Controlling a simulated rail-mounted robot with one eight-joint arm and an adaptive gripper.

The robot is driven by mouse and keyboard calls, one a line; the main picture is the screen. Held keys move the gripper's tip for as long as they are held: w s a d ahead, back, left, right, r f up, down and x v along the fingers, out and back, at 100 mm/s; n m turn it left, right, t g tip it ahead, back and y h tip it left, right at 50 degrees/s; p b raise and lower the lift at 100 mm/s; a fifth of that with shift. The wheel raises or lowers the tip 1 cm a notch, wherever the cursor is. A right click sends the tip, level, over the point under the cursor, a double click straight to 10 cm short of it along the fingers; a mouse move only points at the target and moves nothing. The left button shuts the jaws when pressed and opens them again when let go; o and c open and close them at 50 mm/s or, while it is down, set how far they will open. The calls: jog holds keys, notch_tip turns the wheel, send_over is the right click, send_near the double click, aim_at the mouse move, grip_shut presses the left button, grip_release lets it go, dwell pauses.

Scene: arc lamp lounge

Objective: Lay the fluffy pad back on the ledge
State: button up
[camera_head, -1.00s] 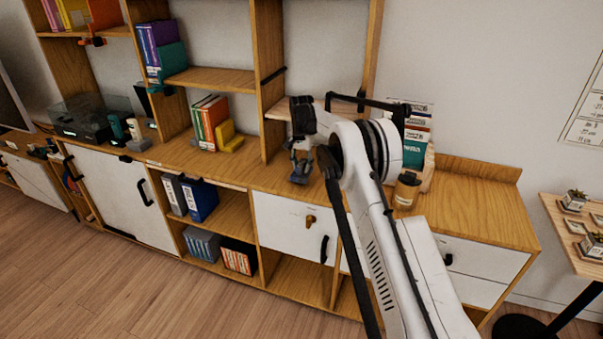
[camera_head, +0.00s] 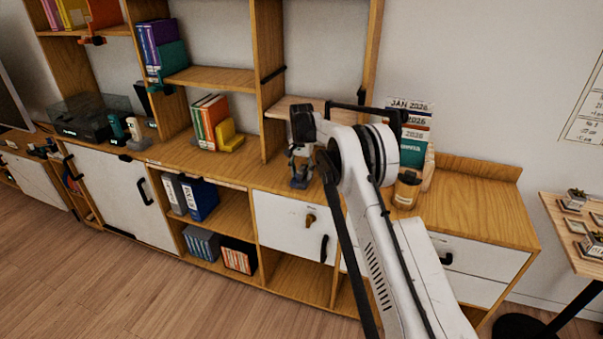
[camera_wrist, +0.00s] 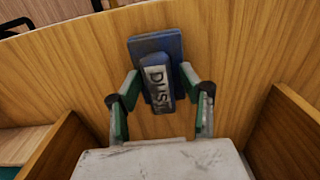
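The pad is a dark blue slab with a grey block marked "DUST" (camera_wrist: 155,82). In the wrist view it is over the wood surface, and in the head view it is a small grey-blue shape (camera_head: 299,182) low on the cabinet top. Its fluffy side is hidden. My gripper (camera_wrist: 160,76) has its two green-padded fingers spread on either side of the block, with a gap beside it. The fingertips come close to the blue slab's edges; contact is unclear. In the head view my gripper (camera_head: 299,160) points down above the pad. A pale wooden ledge (camera_head: 283,108) is partly hidden behind my arm.
Upright wooden panels flank my gripper in the wrist view. In the head view, books and a yellow item (camera_head: 227,132) stand to the left. A brown jar (camera_head: 407,190) and upright booklets (camera_head: 414,148) stand to the right. The cabinet's right end (camera_head: 475,210) is clear.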

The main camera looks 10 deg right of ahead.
aim_at(301, 169)
jog(key=s+r+n+t, duration=0.1)
jog(key=s+r, duration=0.4)
jog(key=r, duration=0.8)
jog(key=s+r+n+t, duration=0.1)
jog(key=s+r, duration=0.3)
jog(key=r, duration=0.9)
jog(key=s+r+n+t, duration=0.1)
jog(key=s+r, duration=0.3)
jog(key=s, duration=0.4)
jog(key=s+r+t, duration=0.1)
jog(key=s+r, duration=0.4)
jog(key=s, duration=0.4)
jog(key=s+f+n+t, duration=0.1)
jog(key=s+n, duration=0.1)
jog(key=s, duration=1.4)
jog(key=s+f+t, duration=0.1)
jog(key=s+f, duration=0.3)
jog(key=s, duration=0.3)
jog(key=s+f+n+t, duration=0.1)
jog(key=s+f, duration=0.4)
jog(key=s, duration=0.3)
jog(key=shift+f, duration=0.15)
